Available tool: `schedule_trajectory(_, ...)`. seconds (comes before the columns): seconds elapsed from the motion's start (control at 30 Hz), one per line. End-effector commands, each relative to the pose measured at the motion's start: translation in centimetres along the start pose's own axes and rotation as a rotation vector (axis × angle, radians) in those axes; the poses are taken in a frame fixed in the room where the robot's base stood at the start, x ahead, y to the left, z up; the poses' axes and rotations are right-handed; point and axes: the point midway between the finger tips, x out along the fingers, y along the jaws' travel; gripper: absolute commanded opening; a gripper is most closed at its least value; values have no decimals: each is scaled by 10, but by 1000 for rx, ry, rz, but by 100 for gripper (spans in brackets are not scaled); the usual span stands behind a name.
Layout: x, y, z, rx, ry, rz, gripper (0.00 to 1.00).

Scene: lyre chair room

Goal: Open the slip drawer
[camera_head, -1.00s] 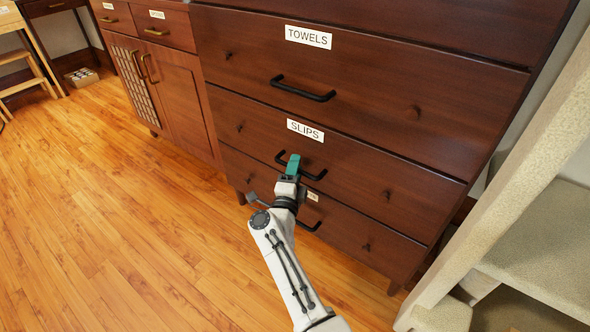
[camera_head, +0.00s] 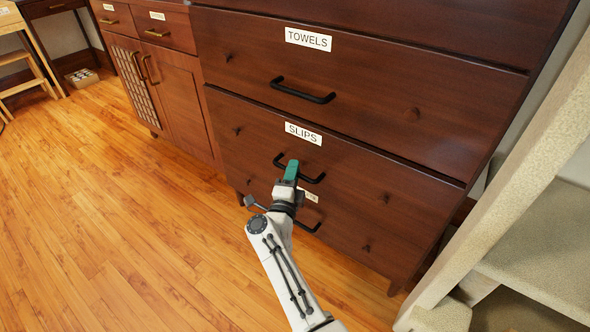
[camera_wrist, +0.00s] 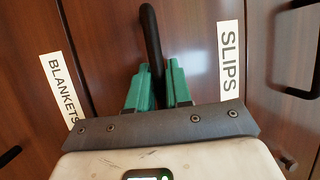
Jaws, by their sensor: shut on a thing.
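The slip drawer (camera_head: 360,180) is a dark reddish-brown drawer front with a white SLIPS label (camera_head: 303,133) and a black bar handle (camera_head: 312,180). It sits below the towels drawer, and its front appears to stand slightly forward of it. My gripper (camera_head: 291,170), with green fingers, is shut on this handle near its middle. In the wrist view the handle (camera_wrist: 151,40) runs between the two green fingers (camera_wrist: 158,85), beside the SLIPS label (camera_wrist: 229,55). The fingers hide part of the handle.
The towels drawer (camera_head: 390,90) is above, shut. The blankets drawer (camera_head: 345,235) is below, partly covered by my arm. A pale textured shelf frame (camera_head: 500,190) stands close on the right. Wooden floor (camera_head: 130,230) at the left is clear.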

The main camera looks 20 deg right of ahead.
Motion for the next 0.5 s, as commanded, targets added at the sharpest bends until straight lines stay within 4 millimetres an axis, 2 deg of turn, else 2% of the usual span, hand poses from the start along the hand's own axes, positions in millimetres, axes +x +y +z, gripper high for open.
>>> schedule_trajectory(0.17,-32,-10,15,-1,-7,2,0)
schedule_trajectory(0.27,-58,-17,26,-2,-9,2,0)
schedule_trajectory(0.5,-132,-31,56,-1,-10,2,0)
